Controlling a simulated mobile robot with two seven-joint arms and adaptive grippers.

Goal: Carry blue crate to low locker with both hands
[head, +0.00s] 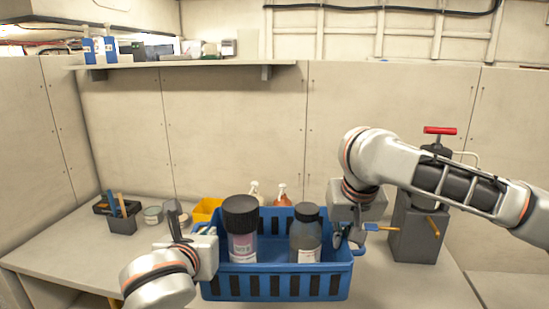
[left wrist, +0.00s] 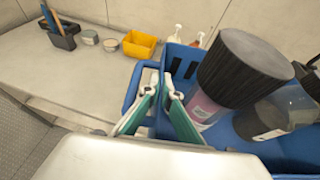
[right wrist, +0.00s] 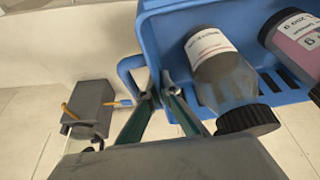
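The blue crate (head: 277,287) is upright at the centre front of the head view, with two black-capped bottles inside, a pink-labelled one (head: 242,247) and a grey one (head: 306,249). My left gripper (head: 208,238) is at the crate's left end. In the left wrist view, its fingers (left wrist: 162,90) close about the crate's blue handle side. My right gripper (head: 350,238) is at the right end. In the right wrist view, its fingers (right wrist: 161,90) close at the other handle (right wrist: 128,68). The crate's underside is hidden, so I cannot tell whether it touches the counter. The low locker cannot be made out.
The pale counter (head: 75,241) holds a yellow bin (head: 206,209), tins (head: 152,215), a tool holder (head: 123,222) and two spray bottles (head: 282,196) behind the crate. A grey box with a red-handled pump (head: 418,228) stands close right. The counter's left front is clear.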

